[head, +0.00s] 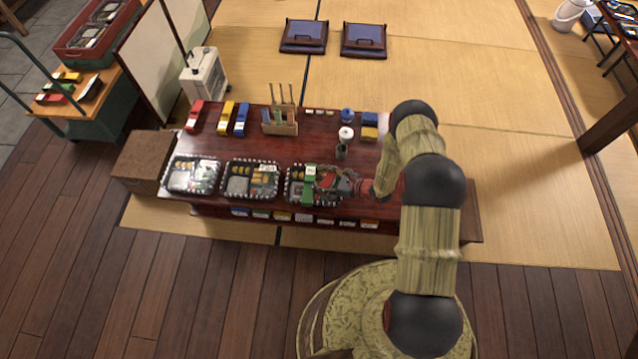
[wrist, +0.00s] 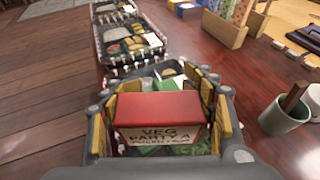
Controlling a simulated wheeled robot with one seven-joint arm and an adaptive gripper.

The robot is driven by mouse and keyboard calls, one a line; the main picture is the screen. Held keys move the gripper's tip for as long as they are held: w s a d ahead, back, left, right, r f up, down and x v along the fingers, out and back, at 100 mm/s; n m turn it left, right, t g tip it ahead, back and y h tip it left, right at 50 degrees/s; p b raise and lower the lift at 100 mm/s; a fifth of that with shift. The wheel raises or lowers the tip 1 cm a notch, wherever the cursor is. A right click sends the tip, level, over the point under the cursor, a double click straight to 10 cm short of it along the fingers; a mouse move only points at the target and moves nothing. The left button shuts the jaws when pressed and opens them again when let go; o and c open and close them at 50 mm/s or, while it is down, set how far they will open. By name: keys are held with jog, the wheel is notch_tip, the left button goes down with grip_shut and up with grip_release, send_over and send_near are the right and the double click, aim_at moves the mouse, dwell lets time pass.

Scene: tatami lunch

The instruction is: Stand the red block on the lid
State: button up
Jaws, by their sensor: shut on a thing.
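My gripper (wrist: 162,112) is shut on the red block (wrist: 158,108), with yellow-padded fingers on both sides. The block's front carries dark lettering that begins "VEG PARTY A". In the head view my gripper (head: 336,183) is over the rightmost black lunch box (head: 290,198) on the low table. A green piece (head: 309,189) lies across that box; part of it shows behind the block in the wrist view (wrist: 166,84). I cannot tell which part is the lid, nor whether the block touches what is under it. My fingers and the block hide much of the box.
Two more filled lunch boxes (head: 251,192) stand to the left on the dark red table (head: 300,150). A grey-green cup (wrist: 286,114) with a stick in it stands to the right in the wrist view. A wooden rack (head: 280,128) and coloured blocks (head: 227,117) line the table's back.

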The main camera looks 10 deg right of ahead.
jog(key=shift+w+f, duration=0.3)
jog(key=shift+f, duration=0.1)
jog(key=shift+w+d+f+b, duration=0.1)
jog(key=shift+f+b, duration=0.55)
jog(key=shift+f, duration=0.2)
jog(key=shift+w+d+f+b, duration=0.1)
jog(key=shift+f+b, duration=0.5)
jog(key=shift+f, duration=0.25)
jog(key=shift+a+f, duration=0.1)
jog(key=shift+f, duration=0.05)
jog(key=o, duration=1.2)
jog(key=shift+c, duration=0.2)
jog(key=shift+o, duration=0.4)
